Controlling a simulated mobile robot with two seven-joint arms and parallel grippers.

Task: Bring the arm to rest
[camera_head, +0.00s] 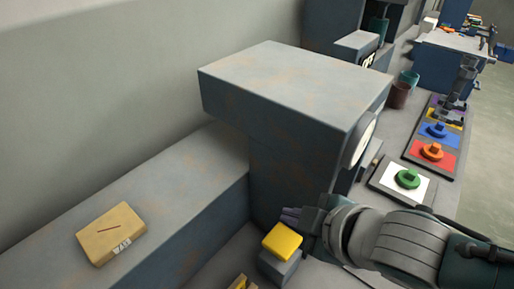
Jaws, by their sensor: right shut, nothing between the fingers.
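My right arm (400,245) comes in from the lower right. Its right gripper (291,214) is at the front of the big blue-grey machine (290,90), next to a yellow block (282,241). The gripper is shut, and I see nothing held in it. The fingertips are small and partly hidden by the wrist. My left gripper is not in view.
The yellow block sits on a grey block (280,268). Coloured panels with green (408,178), orange (432,152) and blue (437,130) knobs line the bench beyond my arm. Cups (398,95) stand behind.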

